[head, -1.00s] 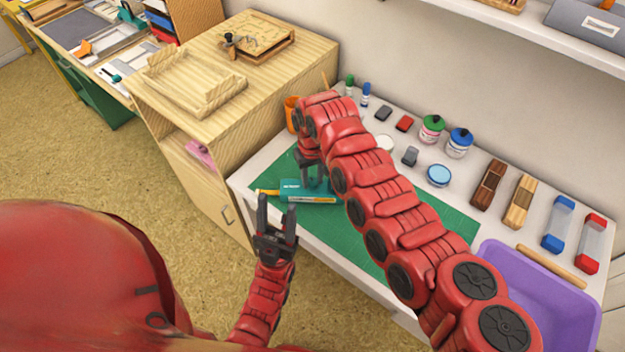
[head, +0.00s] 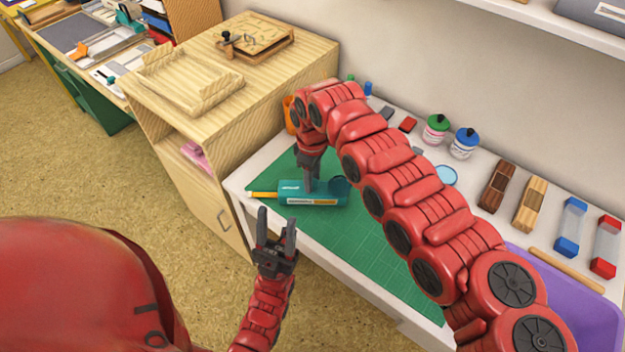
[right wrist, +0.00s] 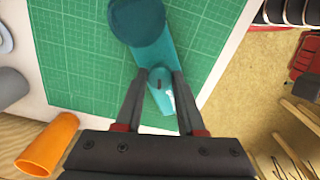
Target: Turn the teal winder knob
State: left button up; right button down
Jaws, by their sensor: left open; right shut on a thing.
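The teal device (head: 325,199) lies on the green cutting mat (head: 371,250), with a pale label on its front side. A darker teal disc (head: 340,186) is on its right end; it also shows in the right wrist view (right wrist: 137,22). My right gripper (head: 311,186) points down onto the device. Its fingers are shut on a raised, rounded teal piece with a dark mark, which looks like the winder knob (right wrist: 160,97). My left gripper (head: 276,226) is open and empty in front of the table, apart from the device.
A yellow pencil (head: 262,195) is at the device's left end. A wooden cabinet (head: 225,110) stands left of the table. An orange cup (right wrist: 47,143) is near the mat. Ink jars, stamps and a purple bin (head: 570,310) are to the right. The mat's front part is clear.

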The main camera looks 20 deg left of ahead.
dwell(0.3)
jog(key=c, duration=0.8)
grip_release()
jog(key=shift+o, duration=0.2)
notch_tip(320, 180, up, 17)
jog(key=b, duration=0.1)
jog(key=shift+r+b, duration=0.2)
jog(key=shift+b, duration=0.2)
